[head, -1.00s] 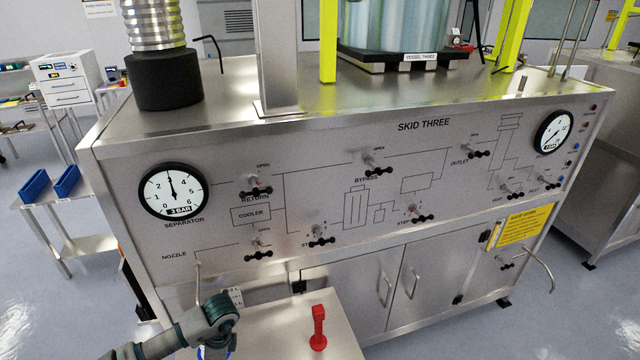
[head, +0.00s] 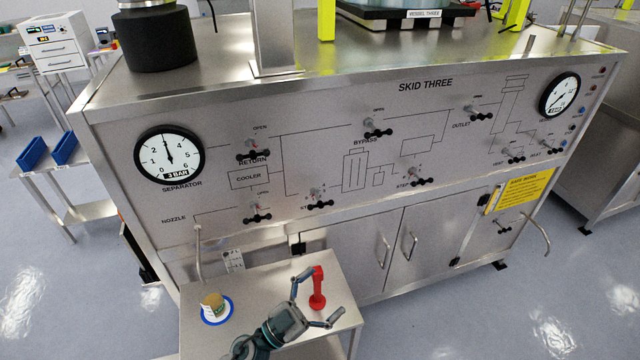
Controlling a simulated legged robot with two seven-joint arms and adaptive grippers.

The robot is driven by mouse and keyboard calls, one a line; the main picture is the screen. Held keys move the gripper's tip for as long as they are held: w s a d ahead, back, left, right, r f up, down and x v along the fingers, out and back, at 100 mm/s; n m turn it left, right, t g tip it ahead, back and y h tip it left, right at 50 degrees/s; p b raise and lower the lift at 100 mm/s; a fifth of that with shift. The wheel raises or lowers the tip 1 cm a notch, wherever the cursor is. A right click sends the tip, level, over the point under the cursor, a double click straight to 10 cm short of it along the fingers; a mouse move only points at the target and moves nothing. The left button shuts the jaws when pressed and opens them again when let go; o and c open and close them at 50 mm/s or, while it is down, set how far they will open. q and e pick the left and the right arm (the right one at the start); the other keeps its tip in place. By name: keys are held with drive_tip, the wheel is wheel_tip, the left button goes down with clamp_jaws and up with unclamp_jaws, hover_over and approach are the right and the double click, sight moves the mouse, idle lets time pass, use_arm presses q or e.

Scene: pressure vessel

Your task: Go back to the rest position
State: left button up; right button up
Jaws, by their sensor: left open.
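My left gripper (head: 318,300) is in the lower middle of the head view, above the small steel table (head: 262,272). Its two fingers are spread wide and nothing is between them that I can be sure of. A red T-shaped handle (head: 317,288) stands upright on the table, just behind the fingers in the picture. I cannot tell whether a finger touches it. A small tan and green object (head: 213,304) rests on a blue-rimmed white disc (head: 217,313) at the table's left. My right gripper is not in view.
The SKID THREE panel (head: 340,165) with valve handles and two gauges stands behind the table. A bent nozzle pipe (head: 198,255) sticks out above the table's left end. Blue bins (head: 33,152) sit on a side table at left. The floor at right is clear.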

use_arm(q)
drive_tip(key=w+a+f+n+t+y, duration=0.2)
drive_tip(key=a+f+n+t+y, duration=0.1)
drive_tip(key=a+f+n+y, duration=0.45)
drive_tip(key=w+a+f+n+t+y, duration=0.2)
drive_tip(key=a+f+n+y, duration=0.35)
drive_tip(key=a+y, duration=0.35)
drive_tip(key=s+a+f+n+g+y, duration=0.1)
drive_tip(key=s+a+f+g+y, duration=0.35)
drive_tip(key=s+f+g, duration=0.6)
drive_tip(key=s+a+f+m+g+h, duration=0.1)
drive_tip(key=s+f+m+g+h, duration=0.15)
drive_tip(key=s+f, duration=0.9)
drive_tip(key=s+f+g, duration=0.1)
drive_tip(key=s+f, duration=0.1)
drive_tip(key=f, duration=1.1)
drive_tip(key=s+f+g, duration=0.1)
drive_tip(key=s+f, duration=0.1)
drive_tip(key=f, duration=1.1)
drive_tip(key=s+a+f+g+y, duration=0.1)
drive_tip(key=s+a+f, duration=0.2)
drive_tip(key=s+f, duration=1.1)
drive_tip(key=shift+s+a, duration=0.15)
drive_tip(key=shift+s, duration=1.05)
